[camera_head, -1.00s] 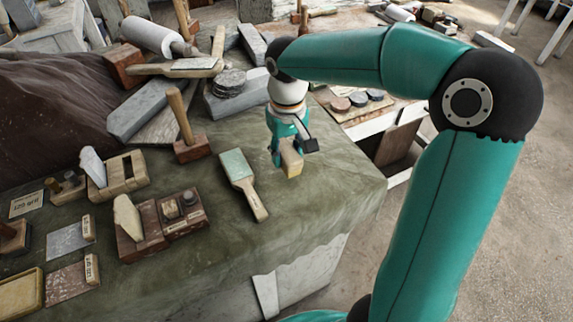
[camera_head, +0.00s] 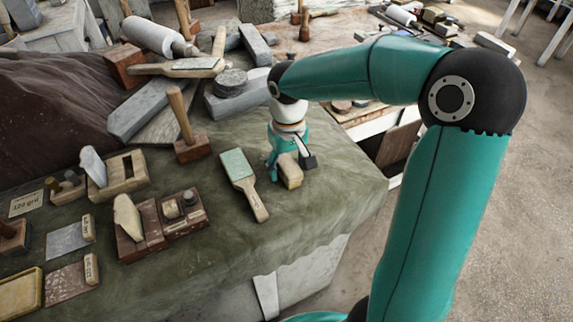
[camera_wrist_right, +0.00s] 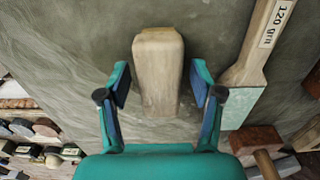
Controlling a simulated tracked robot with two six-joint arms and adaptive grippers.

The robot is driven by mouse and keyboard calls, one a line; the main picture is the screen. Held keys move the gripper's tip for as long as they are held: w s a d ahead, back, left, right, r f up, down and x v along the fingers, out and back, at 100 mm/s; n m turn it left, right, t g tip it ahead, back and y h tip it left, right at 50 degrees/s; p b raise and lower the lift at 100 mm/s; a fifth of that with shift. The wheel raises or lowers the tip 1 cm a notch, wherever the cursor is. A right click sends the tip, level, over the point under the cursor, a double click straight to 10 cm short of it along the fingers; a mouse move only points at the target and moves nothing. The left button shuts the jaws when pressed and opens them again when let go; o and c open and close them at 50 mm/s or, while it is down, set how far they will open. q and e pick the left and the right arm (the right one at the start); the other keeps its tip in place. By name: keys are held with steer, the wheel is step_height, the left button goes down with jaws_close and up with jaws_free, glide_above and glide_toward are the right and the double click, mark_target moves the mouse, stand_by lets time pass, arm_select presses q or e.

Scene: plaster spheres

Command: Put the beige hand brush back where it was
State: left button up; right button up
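The beige hand brush (camera_head: 291,173) is a small pale block resting on the green stone table, near its right end. It also shows in the right wrist view (camera_wrist_right: 158,70), lying lengthwise between the fingers. My right gripper (camera_head: 282,164) is down at the brush, with its teal fingers around one end. In the wrist view, the right gripper (camera_wrist_right: 160,88) is open, with a gap between each finger pad and the brush's sides. My left gripper is not in view.
A paddle with a pale green face (camera_head: 237,164) lies just left of the brush. A wooden mallet (camera_head: 191,147) stands behind it. Several sanding blocks and boxes fill the table's left side. The table's front right (camera_head: 335,200) is clear.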

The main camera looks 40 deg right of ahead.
mark_target(288, 164)
step_height(288, 164, up, 12)
steer(key=shift+r+p, duration=0.15)
steer(key=shift+p, duration=0.3)
stand_by(0.7)
